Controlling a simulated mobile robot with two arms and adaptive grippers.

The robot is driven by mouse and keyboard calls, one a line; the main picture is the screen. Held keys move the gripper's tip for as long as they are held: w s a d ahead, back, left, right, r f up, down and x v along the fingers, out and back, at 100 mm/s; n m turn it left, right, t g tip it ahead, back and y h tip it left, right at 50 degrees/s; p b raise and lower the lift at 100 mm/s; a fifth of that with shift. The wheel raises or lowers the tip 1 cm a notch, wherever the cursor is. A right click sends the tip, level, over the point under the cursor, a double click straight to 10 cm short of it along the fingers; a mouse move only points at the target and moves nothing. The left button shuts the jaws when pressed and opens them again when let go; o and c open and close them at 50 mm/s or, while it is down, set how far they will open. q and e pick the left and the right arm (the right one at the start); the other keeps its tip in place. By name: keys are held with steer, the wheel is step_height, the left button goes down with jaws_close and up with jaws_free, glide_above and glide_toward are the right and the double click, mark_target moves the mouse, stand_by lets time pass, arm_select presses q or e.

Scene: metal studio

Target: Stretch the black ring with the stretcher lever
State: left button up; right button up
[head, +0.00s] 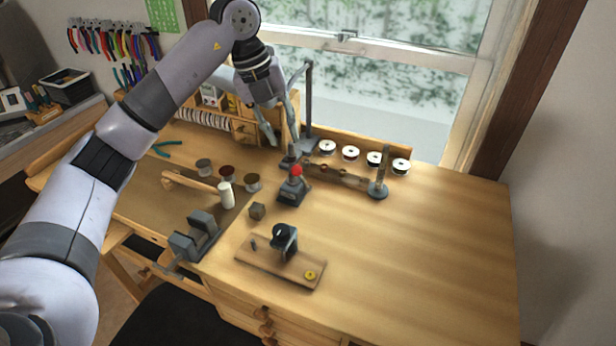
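My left gripper (283,142) hangs over the back of the workbench, with its two fingers spread apart and nothing visible between them. Just below and in front of it stands a small dark tool with a red ball knob (296,170) on its lever and a dark base (291,192); I cannot tell whether the fingers touch it. A dark clamp-like piece (285,241) with a round black top stands on a wooden board (263,274) nearer the front. I cannot make out the black ring for certain. My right gripper is out of view.
A vise (195,236) sits at the front left edge. A tall stand (308,100) and white spools (351,153) are behind. The bench's right side (430,250) is clear.

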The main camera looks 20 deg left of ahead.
arm_select(q)
steer(key=p, duration=0.1)
glide_toward(302, 180)
steer(key=p+x, duration=0.1)
steer(key=x, duration=0.2)
steer(key=p+x, duration=0.1)
steer(key=x, duration=0.2)
steer(key=p+x, duration=0.1)
steer(key=x, duration=0.2)
steer(key=shift+s+d+f, duration=0.25)
steer(key=shift+s+f, duration=0.05)
steer(key=shift+w+d+f, duration=0.1)
steer(key=shift+d+f, duration=0.05)
steer(key=shift+f, duration=0.6)
jaws_close()
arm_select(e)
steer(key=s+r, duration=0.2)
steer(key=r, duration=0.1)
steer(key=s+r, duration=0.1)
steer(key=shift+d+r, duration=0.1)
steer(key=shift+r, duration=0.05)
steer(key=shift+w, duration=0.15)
